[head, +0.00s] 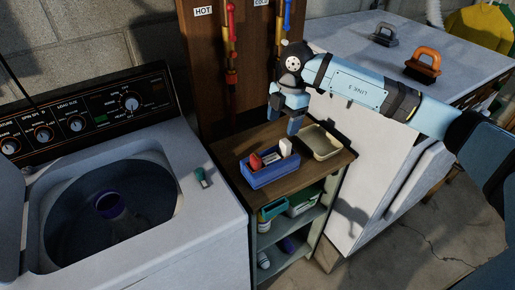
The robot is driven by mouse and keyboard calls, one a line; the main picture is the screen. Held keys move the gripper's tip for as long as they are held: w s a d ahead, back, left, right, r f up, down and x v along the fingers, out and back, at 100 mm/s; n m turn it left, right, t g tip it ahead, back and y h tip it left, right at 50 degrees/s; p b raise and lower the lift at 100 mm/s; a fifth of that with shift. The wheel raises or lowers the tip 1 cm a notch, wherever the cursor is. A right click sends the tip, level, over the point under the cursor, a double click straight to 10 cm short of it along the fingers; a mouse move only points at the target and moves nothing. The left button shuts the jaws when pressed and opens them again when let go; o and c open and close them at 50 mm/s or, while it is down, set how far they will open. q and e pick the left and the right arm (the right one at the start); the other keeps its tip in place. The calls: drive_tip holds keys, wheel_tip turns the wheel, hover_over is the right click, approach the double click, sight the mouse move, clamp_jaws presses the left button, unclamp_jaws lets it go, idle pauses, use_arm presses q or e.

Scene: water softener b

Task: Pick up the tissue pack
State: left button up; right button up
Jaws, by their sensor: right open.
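A small white upright item (285,147) stands in the right end of a blue bin (272,178) on top of the wooden-topped shelf; it may be the tissue pack, but it is too small to tell. Red and pale items (257,161) lie in the bin's left part. My right gripper (283,122) points down just above and behind the bin. Its fingers are apart with nothing seen between them. My left gripper is not in view.
A tan tray (319,141) sits right of the bin. An open washer (130,240) stands left, with a small green-capped item (203,177) on its edge. A white cabinet (355,55) stands right, and red and blue valve pipes (230,50) rise behind.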

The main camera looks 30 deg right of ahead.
sight(286, 141)
drive_tip(key=shift+m+h, duration=0.7)
drive_tip(key=shift+h, duration=0.2)
drive_tip(key=d+f, duration=0.1)
drive_tip(key=f, duration=0.1)
drive_tip(key=w+d+f, duration=0.1)
drive_tip(key=f, duration=0.1)
drive_tip(key=w+d+f, duration=0.1)
drive_tip(key=f, duration=0.1)
drive_tip(key=shift+f+p, duration=0.25)
drive_tip(key=shift+p, duration=0.15)
drive_tip(key=shift+w+f+p, duration=0.15)
drive_tip(key=shift+f+p, duration=0.4)
drive_tip(key=shift+f, duration=2.1)
drive_tip(key=c, duration=1)
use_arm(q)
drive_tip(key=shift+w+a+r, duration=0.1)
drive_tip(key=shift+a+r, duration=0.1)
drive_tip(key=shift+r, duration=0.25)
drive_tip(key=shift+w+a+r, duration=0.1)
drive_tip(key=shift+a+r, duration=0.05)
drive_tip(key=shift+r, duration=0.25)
use_arm(e)
drive_tip(key=shift+r, duration=0.1)
